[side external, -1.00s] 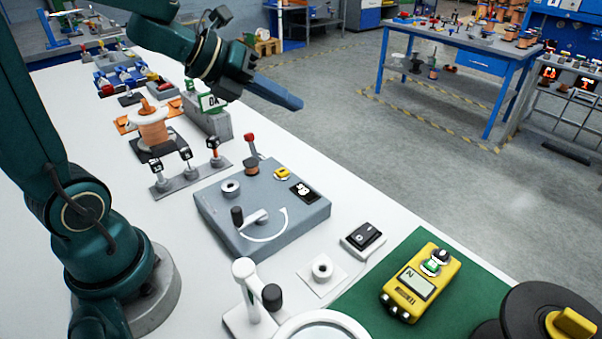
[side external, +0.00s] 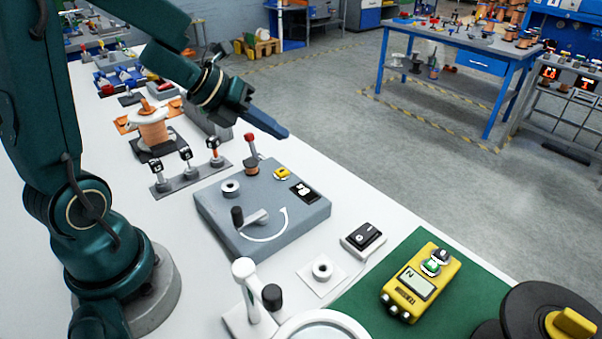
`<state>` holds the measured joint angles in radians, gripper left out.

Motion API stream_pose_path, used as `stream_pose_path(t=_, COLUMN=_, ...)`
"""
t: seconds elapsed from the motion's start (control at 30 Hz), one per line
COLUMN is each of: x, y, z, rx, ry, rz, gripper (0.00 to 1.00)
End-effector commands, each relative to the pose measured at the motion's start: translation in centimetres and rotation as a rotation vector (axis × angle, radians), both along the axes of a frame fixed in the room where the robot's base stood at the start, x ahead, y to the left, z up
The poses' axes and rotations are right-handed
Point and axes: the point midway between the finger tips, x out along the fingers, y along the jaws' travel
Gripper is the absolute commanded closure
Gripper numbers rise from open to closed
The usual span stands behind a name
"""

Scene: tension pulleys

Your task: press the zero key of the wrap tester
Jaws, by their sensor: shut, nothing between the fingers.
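The grey slab with a crank, a curved white arrow and a small dark display, which I take for the wrap tester (side external: 222,207), lies flat on the white bench in the middle of the view. A small yellow key (side external: 282,174) sits near its far edge, beside the display (side external: 304,191); I cannot read any mark on the key. My gripper (side external: 284,134) is shut and empty. Its blue fingertips are in the air, above the key in the picture and apart from it. The height of the gap is hard to tell.
A red-topped post (side external: 250,147) stands at the tester's back edge, close to my fingers. Small labelled stands (side external: 186,154) and a copper spool (side external: 153,130) are to the left. A black switch (side external: 363,236) and a yellow meter (side external: 412,283) lie to the right.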

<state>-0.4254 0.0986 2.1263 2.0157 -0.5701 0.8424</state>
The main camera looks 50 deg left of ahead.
Motion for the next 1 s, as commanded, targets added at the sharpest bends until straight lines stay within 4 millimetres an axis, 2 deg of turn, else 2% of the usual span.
stream_pose_path(t=0.2, x=-0.1, y=0.0, z=-2.8, rx=-0.005, ry=0.006, rz=0.005, gripper=1.00)
stream_pose_path(t=0.43, x=-0.1, y=0.0, z=-4.9, rx=-0.006, ry=0.005, rz=0.001, gripper=1.00)
stream_pose_path(t=0.63, x=0.0, y=0.0, z=-5.7, rx=-0.002, ry=0.001, rz=0.001, gripper=1.00)
stream_pose_path(t=1.0, x=0.0, y=0.0, z=-5.8, rx=0.000, ry=0.000, rz=0.000, gripper=1.00)
